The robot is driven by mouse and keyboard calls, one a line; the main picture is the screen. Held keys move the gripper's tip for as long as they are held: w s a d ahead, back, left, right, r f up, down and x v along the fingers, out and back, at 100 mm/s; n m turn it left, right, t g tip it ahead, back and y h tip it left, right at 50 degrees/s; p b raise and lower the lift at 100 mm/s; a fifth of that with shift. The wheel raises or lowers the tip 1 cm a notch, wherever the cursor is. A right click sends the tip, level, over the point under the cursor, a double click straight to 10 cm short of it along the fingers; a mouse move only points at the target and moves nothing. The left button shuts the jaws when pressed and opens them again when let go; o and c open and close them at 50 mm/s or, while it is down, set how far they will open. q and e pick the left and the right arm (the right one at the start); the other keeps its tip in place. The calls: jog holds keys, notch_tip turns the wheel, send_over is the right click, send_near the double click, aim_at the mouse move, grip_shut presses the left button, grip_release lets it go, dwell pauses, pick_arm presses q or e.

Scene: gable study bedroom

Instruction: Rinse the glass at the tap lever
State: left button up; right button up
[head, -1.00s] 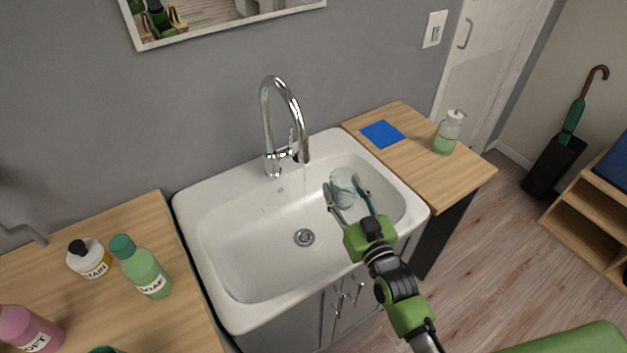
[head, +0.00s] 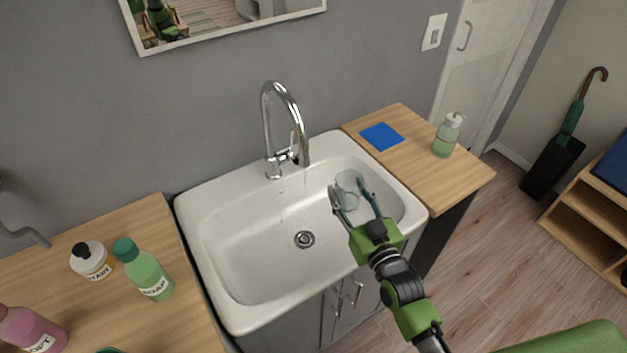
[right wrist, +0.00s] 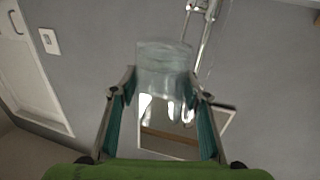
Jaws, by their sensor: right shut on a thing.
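The clear glass (head: 347,184) is over the right part of the white sink (head: 235,268). My right gripper (head: 353,196) is shut on it from the front. In the right wrist view the glass (right wrist: 164,62) sits between the two fingers of my right gripper (right wrist: 163,100). The chrome tap (head: 284,95) stands at the back of the sink, with its tap lever (head: 294,146) on the right side of its body. The glass is to the right of the spout, apart from it. I cannot tell whether water runs. My left gripper is out of view.
A blue cloth (head: 381,136) and a pump bottle (head: 448,136) are on the right counter (head: 445,179). Soap (head: 146,270) and other bottles stand on the left counter (head: 195,325). The basin around the drain (head: 304,239) is clear.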

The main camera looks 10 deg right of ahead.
aim_at(361, 192)
jog(key=s+d+r+p, duration=0.1)
jog(key=d+r+p, duration=0.1)
jog(key=shift+s+r, duration=0.3)
jog(key=shift+s, duration=0.05)
jog(key=shift+s+d+r+p, duration=0.25)
jog(key=shift+s+d+p, duration=0.1)
jog(key=shift+d+p, duration=0.15)
jog(key=shift+a, duration=0.1)
